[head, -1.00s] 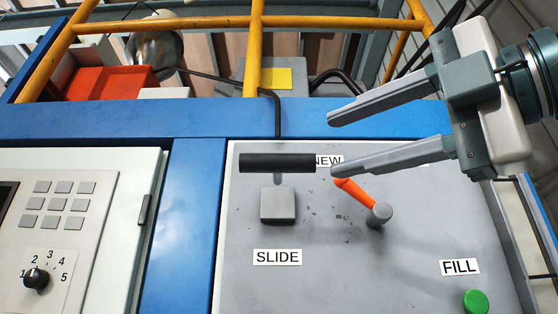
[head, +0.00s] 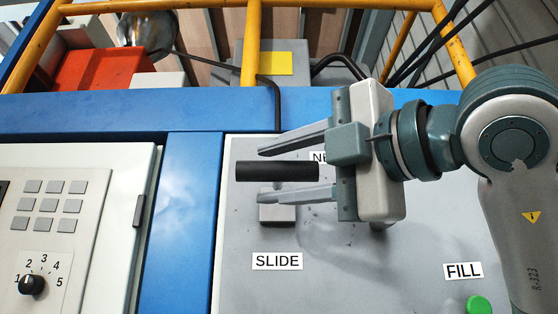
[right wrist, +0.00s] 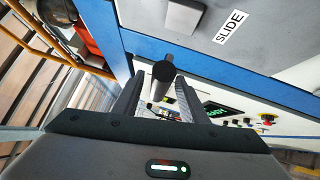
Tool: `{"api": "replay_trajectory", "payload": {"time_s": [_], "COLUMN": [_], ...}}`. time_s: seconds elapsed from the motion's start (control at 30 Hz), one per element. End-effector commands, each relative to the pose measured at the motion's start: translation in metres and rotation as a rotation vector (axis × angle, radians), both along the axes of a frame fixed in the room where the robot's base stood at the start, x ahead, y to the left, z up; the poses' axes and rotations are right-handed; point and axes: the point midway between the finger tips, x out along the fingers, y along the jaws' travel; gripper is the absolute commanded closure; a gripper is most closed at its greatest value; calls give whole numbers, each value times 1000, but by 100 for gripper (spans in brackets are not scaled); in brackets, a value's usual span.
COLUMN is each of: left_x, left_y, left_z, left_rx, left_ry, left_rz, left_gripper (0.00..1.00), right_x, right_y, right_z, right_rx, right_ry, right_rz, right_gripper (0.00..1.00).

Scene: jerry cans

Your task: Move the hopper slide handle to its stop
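The slide handle (head: 277,172) is a black horizontal bar in front of a grey block (head: 277,213), above the SLIDE label (head: 277,261). My right gripper (head: 262,173) is open, coming in from the right, with one finger above the bar and one below it in the head view. Gaps show between the fingers and the bar. In the right wrist view the bar (right wrist: 163,72) appears end-on between the two fingers. Part of the block is covered by the lower finger. My left gripper is not in view.
A green FILL button (head: 478,304) is at the lower right of the grey panel. A cabinet with a keypad and a black dial (head: 32,284) stands at left. A blue beam (head: 200,112) and yellow rails run above.

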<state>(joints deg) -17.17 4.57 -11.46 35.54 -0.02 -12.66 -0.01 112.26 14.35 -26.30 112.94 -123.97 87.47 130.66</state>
Motion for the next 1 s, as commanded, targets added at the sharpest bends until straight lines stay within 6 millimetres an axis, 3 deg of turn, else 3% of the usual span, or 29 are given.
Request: {"api": "replay_trajectory", "payload": {"time_s": [0.27,0.4,0.43,0.73,1.0], "left_x": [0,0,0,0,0], "left_y": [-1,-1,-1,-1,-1], "left_z": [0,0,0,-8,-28], "left_rx": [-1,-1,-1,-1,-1], "left_ry": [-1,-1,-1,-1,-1], "left_rz": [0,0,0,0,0], "left_gripper": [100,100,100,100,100], "right_x": [0,0,0,13,64], "right_y": [0,0,0,1,0], "right_z": [0,0,0,-3,-3], "right_rx": [0,0,0,0,3], "right_ry": [0,0,0,4,6], "right_rz": [0,0,0,1,1], "right_gripper": [63,96,100,100,100]}}
